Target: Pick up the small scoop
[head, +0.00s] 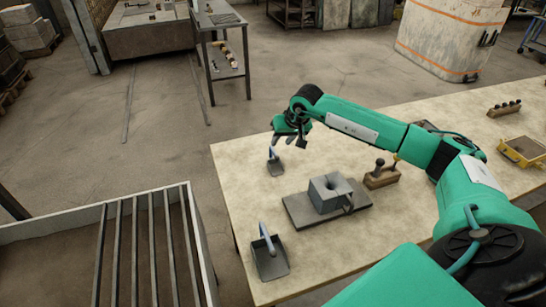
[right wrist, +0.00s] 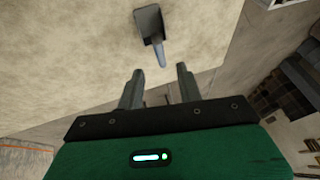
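The small scoop (head: 276,168) lies near the far left corner of the table, with its handle standing up. In the right wrist view the small scoop (right wrist: 148,22) is at the top, its handle pointing toward the fingers. My right gripper (head: 289,140) is just above and beside the handle in the head view. In the right wrist view the gripper (right wrist: 159,82) is open, with nothing between its fingers, and the handle end lies just ahead of the gap. A larger scoop (head: 270,263) with a blue handle lies at the near left of the table. My left gripper is not in view.
A grey block with a hole (head: 331,193) sits on a dark plate (head: 298,212) mid-table. Beside it is a wooden holder (head: 381,178). A yellow-edged tray (head: 522,150) is at the right. A slatted metal bin (head: 190,225) stands left of the table.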

